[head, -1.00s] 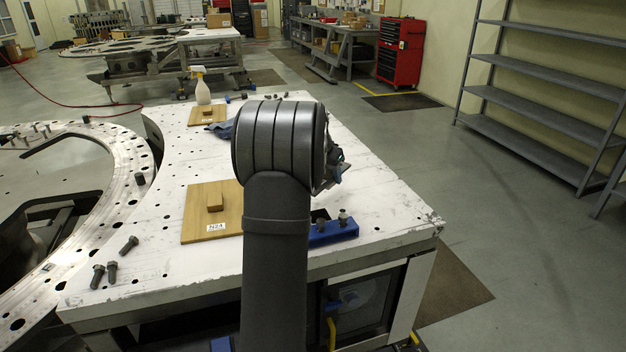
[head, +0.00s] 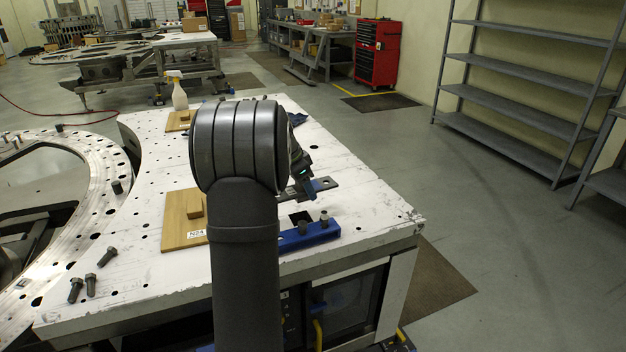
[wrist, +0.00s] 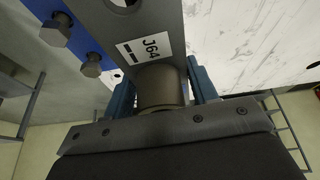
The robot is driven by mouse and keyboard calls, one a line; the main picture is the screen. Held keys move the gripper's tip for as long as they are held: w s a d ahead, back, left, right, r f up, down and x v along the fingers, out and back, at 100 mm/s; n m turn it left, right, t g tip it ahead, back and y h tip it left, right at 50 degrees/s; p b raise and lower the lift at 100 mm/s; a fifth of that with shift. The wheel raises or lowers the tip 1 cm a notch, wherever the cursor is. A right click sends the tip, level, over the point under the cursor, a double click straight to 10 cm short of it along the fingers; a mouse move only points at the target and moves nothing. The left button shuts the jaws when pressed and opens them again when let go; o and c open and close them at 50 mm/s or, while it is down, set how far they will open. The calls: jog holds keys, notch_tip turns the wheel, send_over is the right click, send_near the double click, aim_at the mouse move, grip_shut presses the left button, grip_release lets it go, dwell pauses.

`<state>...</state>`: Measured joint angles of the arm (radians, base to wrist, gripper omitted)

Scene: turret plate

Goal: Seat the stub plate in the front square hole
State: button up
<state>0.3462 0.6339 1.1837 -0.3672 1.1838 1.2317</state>
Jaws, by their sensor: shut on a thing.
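The stub plate (head: 325,186) is a flat grey bar with a hole near its end, held above the white table at the far side of the blue block. In the wrist view the stub plate (wrist: 148,22) carries a label "J64" and a round stub (wrist: 161,88). My gripper (wrist: 163,92) is shut on this stub, with a blue finger on each side. In the head view my gripper (head: 311,187) is partly hidden by my arm. The front square hole (head: 300,216) looks like a dark opening in the table, just beyond the blue block and below the plate, partly hidden.
A wooden board (head: 178,232) and several loose bolts (head: 76,290) lie to the left. The table's right part (head: 375,210) is clear.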

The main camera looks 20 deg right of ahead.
jog(key=shift+a+f+m, duration=0.25)
jog(key=shift+a+m, duration=0.15)
jog(key=shift+m, duration=0.1)
jog(key=shift+f, duration=3)
jog(key=shift+f, duration=0.7)
jog(key=o, duration=1.4)
jog(key=shift+s, duration=0.1)
jog(key=shift+f, duration=0.1)
jog(key=shift+c, duration=0.7)
jog(key=shift+o, duration=0.7)
jog(key=shift+a, duration=0.1)
jog(key=shift+o, duration=0.7)
jog(key=shift+r, duration=3.6)
